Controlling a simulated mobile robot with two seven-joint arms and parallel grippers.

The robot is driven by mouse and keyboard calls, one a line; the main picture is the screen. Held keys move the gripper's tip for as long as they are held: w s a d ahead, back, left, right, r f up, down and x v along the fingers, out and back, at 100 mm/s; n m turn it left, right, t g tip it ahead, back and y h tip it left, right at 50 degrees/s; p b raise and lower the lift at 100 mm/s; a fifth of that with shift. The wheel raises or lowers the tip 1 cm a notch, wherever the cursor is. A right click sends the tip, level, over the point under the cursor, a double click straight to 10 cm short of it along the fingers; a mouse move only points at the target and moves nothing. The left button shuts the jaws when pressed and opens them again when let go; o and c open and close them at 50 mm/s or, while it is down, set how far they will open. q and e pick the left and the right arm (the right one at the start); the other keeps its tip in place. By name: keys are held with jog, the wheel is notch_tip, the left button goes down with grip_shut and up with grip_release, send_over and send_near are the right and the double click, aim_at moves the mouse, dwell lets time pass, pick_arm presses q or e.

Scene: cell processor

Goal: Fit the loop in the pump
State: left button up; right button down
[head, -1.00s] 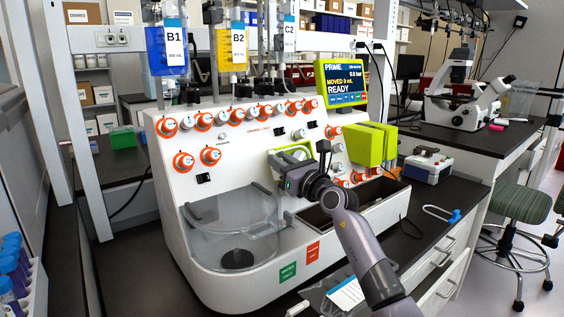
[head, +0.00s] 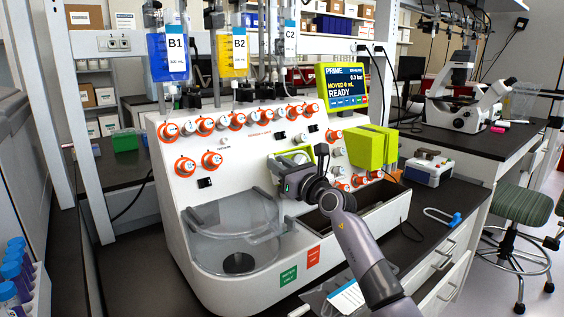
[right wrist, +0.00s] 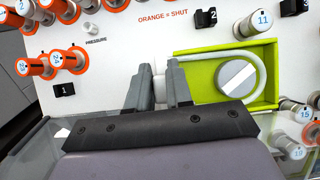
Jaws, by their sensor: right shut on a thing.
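The pump (right wrist: 274,72) is a lime-green open housing with a round grey-and-white rotor (right wrist: 238,82) in the right wrist view. The white tube loop (right wrist: 262,60) runs along the housing's top and bends down around the rotor's right side. In the head view the pump (head: 299,151) shows on the white machine's front, partly hidden behind my right gripper (head: 284,172). My right gripper (right wrist: 158,88) is just left of the pump, shut on a white part at the loop's left end, mostly hidden between the fingers. I cannot tell if the loop is fully seated. My left gripper is not in view.
A lime-green cover (head: 364,146) stands out right of the pump. Orange-ringed knobs (head: 236,121) line the panel around it. A clear round chamber (head: 235,225) lies below and left of my gripper. A screen (head: 345,87) reads PRIME and READY.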

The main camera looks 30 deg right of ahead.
notch_tip(320, 180, up, 5)
jog(key=p, duration=0.2)
jog(key=shift+p, duration=0.4)
jog(key=shift+s+d+f, duration=0.1)
jog(key=shift+f, duration=0.05)
jog(key=s+f+p, duration=0.1)
jog(key=s, duration=0.7)
jog(key=shift+d+f, duration=0.2)
jog(key=shift+f, duration=0.2)
jog(key=w+b, duration=0.1)
jog(key=w+f+b, duration=0.1)
jog(key=w+b, duration=0.1)
jog(key=w+f+b, duration=0.1)
jog(key=w, duration=0.1)
jog(key=shift+w+a+f, duration=0.15)
jog(key=shift+w+a, duration=0.05)
jog(key=shift+w, duration=0.05)
